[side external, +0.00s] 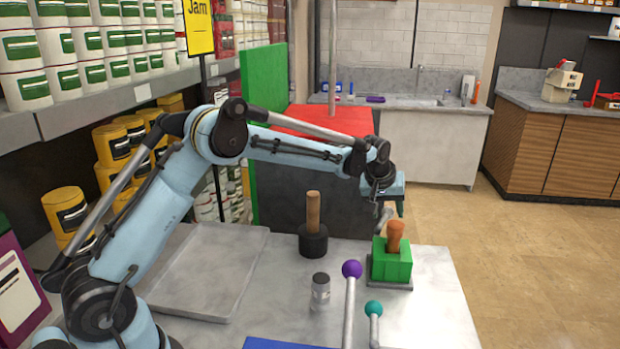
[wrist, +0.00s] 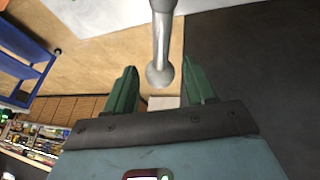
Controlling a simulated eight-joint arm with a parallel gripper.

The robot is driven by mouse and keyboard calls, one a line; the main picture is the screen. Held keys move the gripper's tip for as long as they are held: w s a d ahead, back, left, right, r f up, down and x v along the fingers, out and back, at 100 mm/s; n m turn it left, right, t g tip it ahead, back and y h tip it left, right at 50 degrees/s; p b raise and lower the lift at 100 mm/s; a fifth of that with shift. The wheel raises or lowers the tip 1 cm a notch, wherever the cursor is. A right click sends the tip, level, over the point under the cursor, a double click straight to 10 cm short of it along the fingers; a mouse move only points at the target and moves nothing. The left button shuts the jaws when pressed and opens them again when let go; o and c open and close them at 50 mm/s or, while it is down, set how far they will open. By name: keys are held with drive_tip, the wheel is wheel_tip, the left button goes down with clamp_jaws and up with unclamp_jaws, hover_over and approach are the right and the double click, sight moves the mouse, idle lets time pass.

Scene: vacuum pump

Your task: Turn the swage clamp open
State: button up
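A grey metal lever with a rounded end (side external: 384,220) stands behind the green block (side external: 391,262), which has an orange-brown handle (side external: 395,236) on top. I cannot clearly tell which part is the swage clamp; the lever may belong to it. My gripper (side external: 392,207) is just above the lever at the table's back right. In the wrist view my gripper (wrist: 158,78) is open, with its two green fingers apart. The lever (wrist: 161,45) comes down from the top edge, its rounded end showing between the fingers. No finger visibly touches it. The lever's base is hidden.
A black-based wooden-handled tool (side external: 313,232), a small grey jar (side external: 320,291), a purple-knobbed lever (side external: 351,275) and a teal-knobbed lever (side external: 374,312) stand on the table. An empty grey tray (side external: 215,262) lies left. A red-topped dark box (side external: 330,165) stands behind.

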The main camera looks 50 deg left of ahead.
clamp_jaws()
drive_tip(key=shift+d, duration=0.1)
drive_tip(key=d+m+g+h, duration=0.1)
drive_tip(key=d+m+h, duration=0.3)
drive_tip(key=d+m, duration=0.3)
drive_tip(key=shift+s+d+m+g+h, duration=0.15)
drive_tip(key=shift+s+m+g+h, duration=0.2)
drive_tip(key=shift+m, duration=2.35)
drive_tip(key=shift+o, duration=0.8)
unclamp_jaws()
